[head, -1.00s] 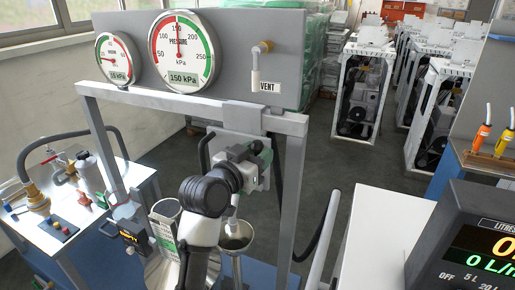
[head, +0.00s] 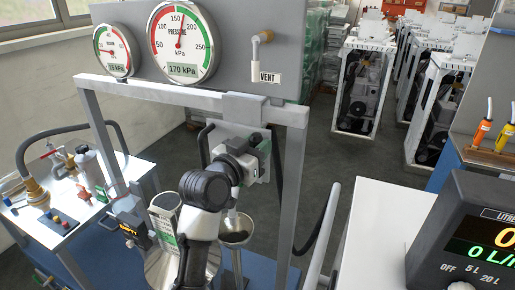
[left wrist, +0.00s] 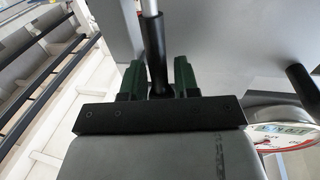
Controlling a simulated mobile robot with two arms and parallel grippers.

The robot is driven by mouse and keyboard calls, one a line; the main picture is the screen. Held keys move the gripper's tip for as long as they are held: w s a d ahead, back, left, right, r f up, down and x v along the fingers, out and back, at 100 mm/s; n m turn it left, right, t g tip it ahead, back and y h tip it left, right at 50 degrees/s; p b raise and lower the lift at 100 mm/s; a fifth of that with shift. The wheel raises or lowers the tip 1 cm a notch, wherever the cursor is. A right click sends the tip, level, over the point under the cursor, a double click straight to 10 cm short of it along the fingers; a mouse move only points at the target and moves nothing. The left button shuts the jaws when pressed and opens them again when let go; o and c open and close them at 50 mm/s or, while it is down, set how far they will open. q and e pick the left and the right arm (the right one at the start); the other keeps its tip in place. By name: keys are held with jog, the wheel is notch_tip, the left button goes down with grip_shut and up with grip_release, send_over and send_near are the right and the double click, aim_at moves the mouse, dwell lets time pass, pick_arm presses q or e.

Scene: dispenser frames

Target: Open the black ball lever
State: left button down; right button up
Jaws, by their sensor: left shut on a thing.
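My left gripper (head: 256,152) reaches inside the grey metal frame, just below the crossbar. In the left wrist view its two green fingers (left wrist: 158,75) are shut on a black cylindrical lever grip (left wrist: 154,45) with a bright metal rod running out of it. In the head view the lever is hidden behind my gripper and wrist, so I cannot tell how far it is turned. No ball shape shows. My right gripper is not in view.
A grey panel (head: 225,30) above carries a large pressure gauge (head: 181,40) reading 170 kPa and a smaller gauge (head: 113,51). A white pipe labelled VENT (head: 268,78) is at its right. A funnel (head: 236,224) stands below my gripper. A flow display (head: 480,230) is at right.

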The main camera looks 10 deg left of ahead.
pick_arm(q)
jog(key=s+a+f+m+t+h+b, duration=0.1)
jog(key=s+f+m+t+h+b, duration=0.2)
jog(key=b, duration=1.5)
jog(key=shift+s+t+h, duration=1.2)
jog(key=shift+s+t, duration=0.4)
jog(key=shift+t, duration=0.4)
jog(key=c, duration=1.1)
grip_release()
jog(key=shift+a, duration=0.1)
jog(key=shift+s, duration=0.1)
jog(key=b+v, duration=0.4)
jog(key=v, duration=0.6)
jog(key=shift+s+f, duration=0.25)
jog(key=shift+f, duration=0.05)
